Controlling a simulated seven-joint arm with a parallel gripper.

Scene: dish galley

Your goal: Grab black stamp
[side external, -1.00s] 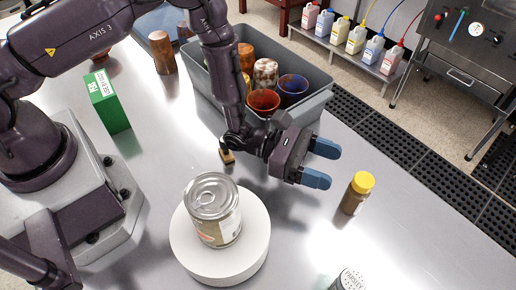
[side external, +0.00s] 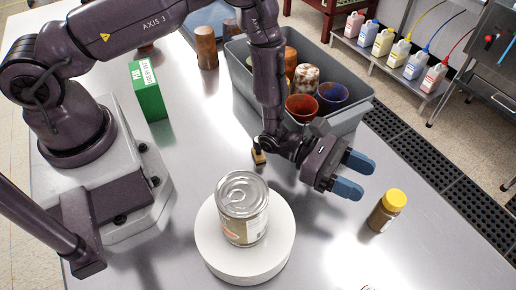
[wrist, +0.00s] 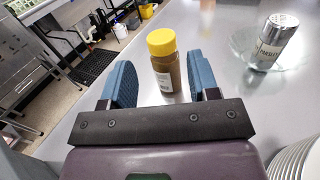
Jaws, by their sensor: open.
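A small tan block with a dark top, which looks like the stamp (side external: 259,158), stands on the steel counter beside my wrist in the side view. My arm partly hides it, and it does not show in the wrist view. My gripper (side external: 361,177) is open and empty above the counter, its blue fingers pointing right, away from the stamp. In the wrist view, my gripper (wrist: 160,66) has a yellow-capped brown bottle (wrist: 165,68) beyond and between its fingers, not visibly held.
A large can (side external: 242,220) stands on a white round stand (side external: 215,245). A grey bin (side external: 335,115) holds several cups. A green box (side external: 148,92) stands at left. A shaker (wrist: 273,42) stands right in the wrist view. The counter around the bottle is mostly clear.

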